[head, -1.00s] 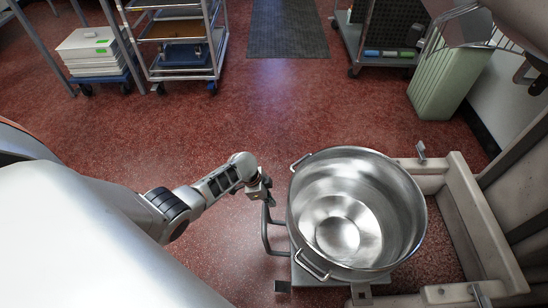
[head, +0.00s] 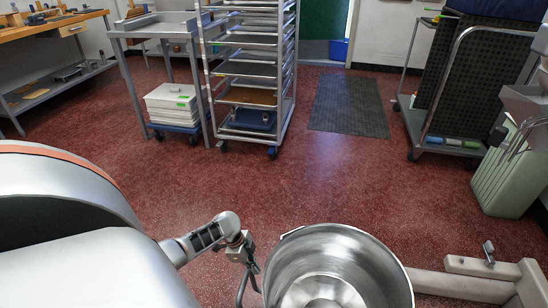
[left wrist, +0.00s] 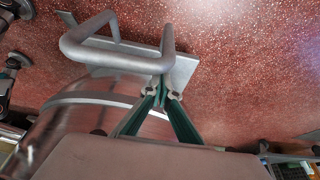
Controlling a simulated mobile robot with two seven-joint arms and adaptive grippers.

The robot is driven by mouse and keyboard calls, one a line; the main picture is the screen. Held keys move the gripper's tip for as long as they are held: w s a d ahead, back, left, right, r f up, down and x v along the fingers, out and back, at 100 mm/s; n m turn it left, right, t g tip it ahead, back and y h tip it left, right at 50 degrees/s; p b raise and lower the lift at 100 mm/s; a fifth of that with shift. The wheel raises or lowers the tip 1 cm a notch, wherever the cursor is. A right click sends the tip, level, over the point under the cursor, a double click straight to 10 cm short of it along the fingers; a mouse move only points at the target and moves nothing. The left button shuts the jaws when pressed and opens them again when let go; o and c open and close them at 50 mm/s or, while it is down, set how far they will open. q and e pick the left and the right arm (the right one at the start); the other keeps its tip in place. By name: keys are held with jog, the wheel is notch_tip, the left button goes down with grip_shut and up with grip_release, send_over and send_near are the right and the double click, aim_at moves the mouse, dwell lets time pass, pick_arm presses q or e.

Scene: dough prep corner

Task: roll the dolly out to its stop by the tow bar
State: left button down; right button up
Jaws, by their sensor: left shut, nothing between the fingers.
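The steel mixing bowl (head: 345,262) stands at the bottom of the head view, on the dolly, whose deck is mostly hidden under it. The grey tubular tow bar (head: 241,290) shows only in part, at the bowl's left. My left gripper (head: 254,266) is beside the bowl's left rim, by the tow bar. In the left wrist view, the bent tow bar (left wrist: 115,55) crosses just beyond the fingertips (left wrist: 161,88). The fingers are closed with nothing between them. Whether they touch the bar, I cannot tell. My right gripper is not in view.
A pale frame (head: 462,284) stands to the bowl's right. A tall rack (head: 270,90) on casters, a cart with boxes (head: 171,104) and a dark mat (head: 349,104) are farther back. A green bin (head: 507,178) is at the right. The red floor ahead is clear.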

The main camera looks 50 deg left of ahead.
pick_arm(q)
jog(key=s+a, duration=0.3)
jog(key=a, duration=0.2)
jog(key=shift+s+a, duration=0.2)
jog(key=shift+s, duration=0.15)
jog(key=v, duration=1.2)
